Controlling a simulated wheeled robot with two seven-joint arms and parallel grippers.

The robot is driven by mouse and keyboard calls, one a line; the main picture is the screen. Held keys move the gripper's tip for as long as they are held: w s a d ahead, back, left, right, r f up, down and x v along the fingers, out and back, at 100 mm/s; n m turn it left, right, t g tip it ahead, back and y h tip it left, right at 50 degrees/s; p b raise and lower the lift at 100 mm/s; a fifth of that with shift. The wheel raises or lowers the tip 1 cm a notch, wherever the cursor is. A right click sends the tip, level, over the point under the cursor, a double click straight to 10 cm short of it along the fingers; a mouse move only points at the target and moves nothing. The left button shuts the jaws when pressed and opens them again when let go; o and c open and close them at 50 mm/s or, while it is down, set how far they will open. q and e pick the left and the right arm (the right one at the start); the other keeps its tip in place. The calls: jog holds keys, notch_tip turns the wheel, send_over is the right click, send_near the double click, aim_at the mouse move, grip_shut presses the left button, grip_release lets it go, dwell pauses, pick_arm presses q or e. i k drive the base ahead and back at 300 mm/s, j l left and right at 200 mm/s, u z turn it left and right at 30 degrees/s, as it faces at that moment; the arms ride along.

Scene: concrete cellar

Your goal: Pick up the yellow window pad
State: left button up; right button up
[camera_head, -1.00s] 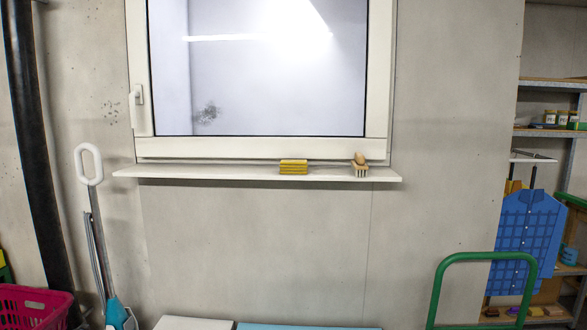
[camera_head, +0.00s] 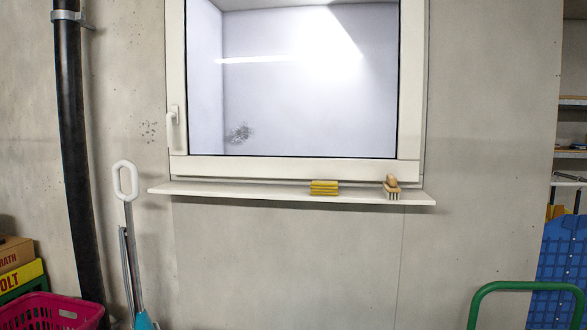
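The yellow window pad (camera_head: 324,188) lies on the white window sill (camera_head: 240,193), right of the sill's middle, below the window. It looks like a small yellow block with darker stripes along its side. A brush (camera_head: 391,187) with a wooden handle and pale bristles stands on the same sill to its right, with a gap between them. Neither of my grippers is in view, and nothing touches the pad.
A grey tool with a white loop handle (camera_head: 125,181) leans at the wall left of the sill. A pink basket (camera_head: 50,312) is at the lower left, near a black pipe (camera_head: 75,150).

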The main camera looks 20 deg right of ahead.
aim_at(318, 188)
jog(key=i+l, duration=0.15)
jog(key=l, duration=0.25)
jog(key=i+l+z, duration=0.1)
jog(key=l, duration=0.35)
jog(key=i+l, duration=0.2)
jog(key=l, duration=0.2)
jog(key=i+l+z, duration=0.1)
jog(key=l, duration=0.3)
